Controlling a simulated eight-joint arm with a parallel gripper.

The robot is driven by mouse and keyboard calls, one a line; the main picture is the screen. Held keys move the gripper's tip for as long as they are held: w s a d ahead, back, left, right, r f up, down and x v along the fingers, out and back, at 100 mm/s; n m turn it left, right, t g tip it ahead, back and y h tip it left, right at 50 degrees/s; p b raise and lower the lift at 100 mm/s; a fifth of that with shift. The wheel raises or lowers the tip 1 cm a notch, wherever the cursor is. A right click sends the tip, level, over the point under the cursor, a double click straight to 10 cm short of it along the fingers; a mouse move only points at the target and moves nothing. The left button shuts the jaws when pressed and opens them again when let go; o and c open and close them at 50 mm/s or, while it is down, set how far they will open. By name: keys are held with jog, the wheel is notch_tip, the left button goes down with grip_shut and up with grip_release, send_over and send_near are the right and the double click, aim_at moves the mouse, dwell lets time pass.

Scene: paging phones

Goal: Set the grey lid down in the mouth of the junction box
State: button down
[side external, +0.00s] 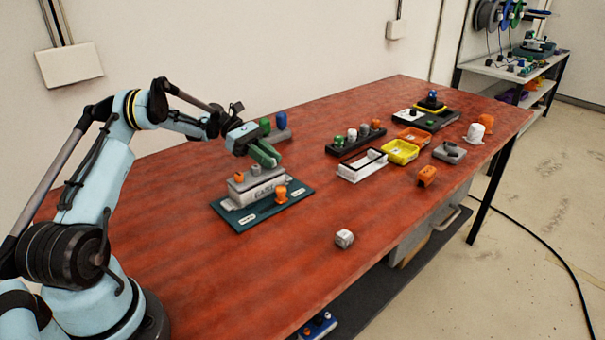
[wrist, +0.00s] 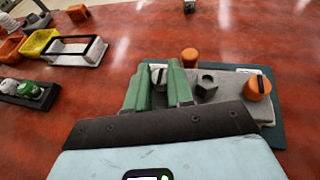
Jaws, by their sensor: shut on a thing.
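My gripper (side external: 266,156), with green fingers, is over the box's right end.
An orange knob (side external: 281,194) stands on the board in front. A white black-rimmed frame (side external: 361,168), yellow tray (side external: 400,152) and dark rack (side external: 340,148) lie to the right. A small white cube (side external: 344,238) sits near the front edge. The red table is clear around the board.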

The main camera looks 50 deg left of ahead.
jog(key=shift+f, duration=0.2)
dwell(0.4)
jog(key=c, duration=0.6)
grip_release()
jog(key=shift+r, duration=0.1)
jog(key=shift+r, duration=3.05)
jog(key=shift+d, duration=0.1)
